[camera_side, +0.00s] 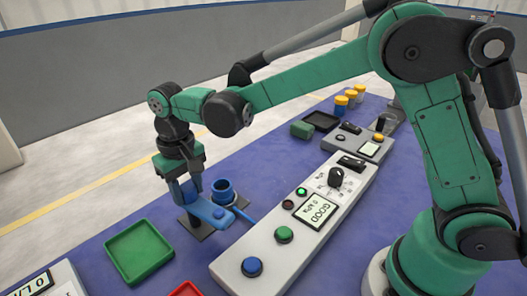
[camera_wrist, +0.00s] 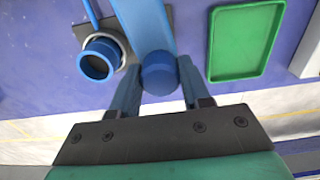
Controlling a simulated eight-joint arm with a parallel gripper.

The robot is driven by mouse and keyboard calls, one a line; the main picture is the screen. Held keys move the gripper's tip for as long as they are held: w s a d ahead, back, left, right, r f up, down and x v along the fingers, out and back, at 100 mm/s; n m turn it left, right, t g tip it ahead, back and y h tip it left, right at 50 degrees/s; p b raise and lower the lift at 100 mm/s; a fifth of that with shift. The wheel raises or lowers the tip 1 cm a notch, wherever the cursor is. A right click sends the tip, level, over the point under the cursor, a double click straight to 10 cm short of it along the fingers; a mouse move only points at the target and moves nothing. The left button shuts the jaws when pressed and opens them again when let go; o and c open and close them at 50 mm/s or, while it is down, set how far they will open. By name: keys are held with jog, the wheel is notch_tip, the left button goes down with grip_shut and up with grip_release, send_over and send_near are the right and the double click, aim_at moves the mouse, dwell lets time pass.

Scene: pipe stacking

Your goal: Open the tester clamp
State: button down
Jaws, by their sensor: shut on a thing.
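The tester clamp has a flat blue arm (camera_side: 207,211), which also shows in the wrist view (camera_wrist: 143,22). A round blue knob (camera_wrist: 160,74) stands at the arm's near end. My gripper (camera_side: 190,190) has blue fingers and is shut on this knob, with one finger on each side in the wrist view (camera_wrist: 160,88). A blue ring-shaped socket (camera_side: 224,191) stands beside the arm on a dark plate (camera_side: 196,230). It shows left of the arm in the wrist view (camera_wrist: 97,60), with a pale rim under it. The fingers partly hide the knob in the side view.
A long grey tester panel (camera_side: 235,262) stands to the right, with buttons, a dial and a display (camera_side: 317,211) reading GOOD. An empty green tray (camera_side: 138,251) lies front left; a red tray (camera_side: 186,290) is cut off below. Yellow-topped blue cylinders (camera_side: 351,95) stand far back.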

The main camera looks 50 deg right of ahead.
jog(key=shift+m, duration=1.2)
jog(key=shift+c, duration=2.1)
grip_release()
jog(key=shift+r, duration=2.75)
